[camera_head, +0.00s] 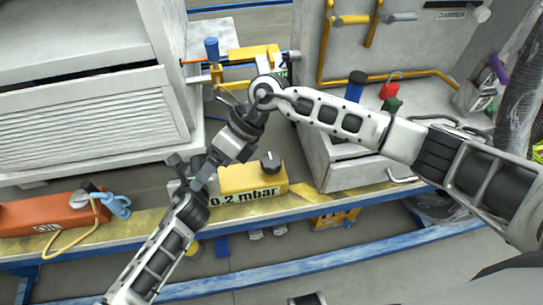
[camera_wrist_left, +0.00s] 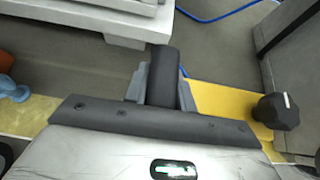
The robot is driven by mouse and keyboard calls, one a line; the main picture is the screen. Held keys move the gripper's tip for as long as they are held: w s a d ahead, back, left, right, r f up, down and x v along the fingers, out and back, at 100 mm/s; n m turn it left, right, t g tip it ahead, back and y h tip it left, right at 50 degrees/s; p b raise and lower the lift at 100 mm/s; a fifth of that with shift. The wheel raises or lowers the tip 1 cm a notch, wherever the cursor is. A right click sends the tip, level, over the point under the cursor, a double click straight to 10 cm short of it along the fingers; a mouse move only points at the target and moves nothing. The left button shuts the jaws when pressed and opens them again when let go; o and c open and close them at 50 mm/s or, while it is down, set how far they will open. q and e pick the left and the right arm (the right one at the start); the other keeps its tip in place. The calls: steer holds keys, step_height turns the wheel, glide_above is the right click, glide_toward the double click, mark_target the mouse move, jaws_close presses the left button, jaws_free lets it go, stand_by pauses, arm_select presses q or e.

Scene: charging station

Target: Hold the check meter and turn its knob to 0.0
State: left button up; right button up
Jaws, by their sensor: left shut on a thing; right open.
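The check meter (camera_head: 262,178) is a yellow box reading "0.2 mbar" on its front, lying on the yellow-topped ledge. Its black knob (camera_head: 271,162), with a white mark, is on top at its right part. In the head view that gripper is largely covered by my arms.
An orange box (camera_head: 45,214) with a blue clip (camera_head: 117,205) and yellow cord lies left on the ledge. A white louvred cabinet (camera_head: 90,125) stands behind it. A blue rail (camera_head: 310,258) runs in front.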

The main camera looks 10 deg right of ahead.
mark_target(272, 161)
steer(key=w+d+t+h, duration=0.3)
steer(key=w+d+h, duration=0.5)
steer(key=d, duration=0.6)
steer(key=f, duration=1.2)
steer(key=shift+w+f, duration=0.15)
steer(key=shift+w, duration=0.1)
steer(key=shift+c, duration=0.3)
steer(key=c, duration=0.9)
